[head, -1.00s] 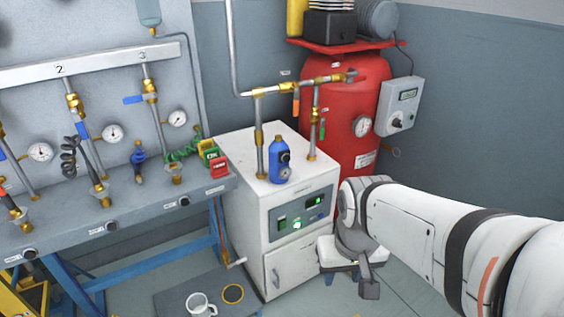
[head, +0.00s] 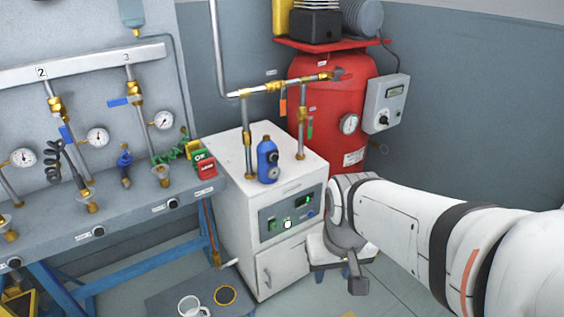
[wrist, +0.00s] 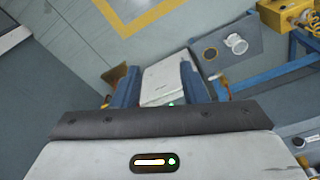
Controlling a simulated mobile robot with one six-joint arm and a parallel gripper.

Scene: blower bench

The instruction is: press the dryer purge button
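The dryer is a white cabinet (head: 291,260) right of the bench, with a dark control panel (head: 296,214) on its front. The panel carries a green switch (head: 271,225), a bright round button (head: 288,224), a green-lit display (head: 308,199) and a small blue spot; labels are too small to read. My gripper (wrist: 160,82) is open, its two blue fingers apart with nothing held. Between them is a white surface (wrist: 163,75), apparently the dryer. In the head view my gripper hangs low right of the cabinet, its fingers mostly hidden; it appears apart from the panel.
Pipes and a blue bottle-shaped unit (head: 267,161) stand on the cabinet top. A red tank (head: 330,105) stands behind, with a grey control box (head: 385,103) beside it. A bench with gauges (head: 97,138) is at left. A white mug (head: 192,307) sits on a dark floor mat (head: 165,301).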

